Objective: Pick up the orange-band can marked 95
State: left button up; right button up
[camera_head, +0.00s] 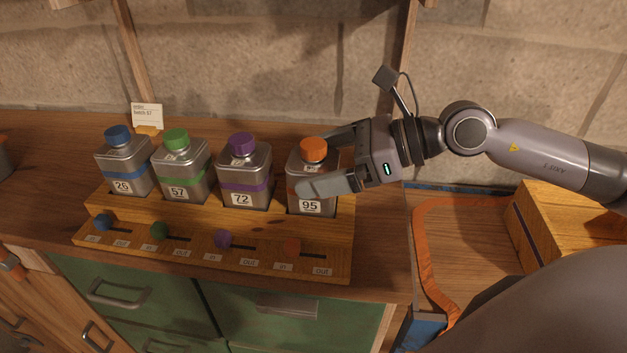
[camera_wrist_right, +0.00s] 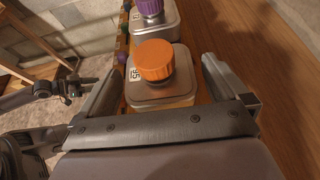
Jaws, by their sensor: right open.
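The orange-band can marked 95 (camera_head: 313,197) stands upright in the right-hand slot of the wooden rack (camera_head: 215,245). It has an orange cap, and its band is mostly hidden behind a finger. My right gripper (camera_head: 318,163) is open around the can from the right, with one finger on the near side and one behind. In the right wrist view, the can (camera_wrist_right: 160,90) sits between the two fingers of my right gripper (camera_wrist_right: 158,80). I cannot tell whether the fingers touch it.
To the left in the rack stand the purple-cap can marked 72 (camera_head: 245,175), green-cap can marked 57 (camera_head: 181,170) and blue-cap can marked 26 (camera_head: 124,165). Coloured sliders line the rack's front. A small card (camera_head: 147,115) stands behind. A wooden box (camera_head: 565,225) is at right.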

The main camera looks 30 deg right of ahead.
jog(key=shift+w+a+f, duration=0.3)
jog(key=shift+w+a, duration=0.1)
jog(key=shift+a, duration=0.1)
jog(key=shift+c, duration=0.3)
jog(key=c, duration=1)
jog(key=shift+r, duration=0.1)
jog(key=c, duration=0.4)
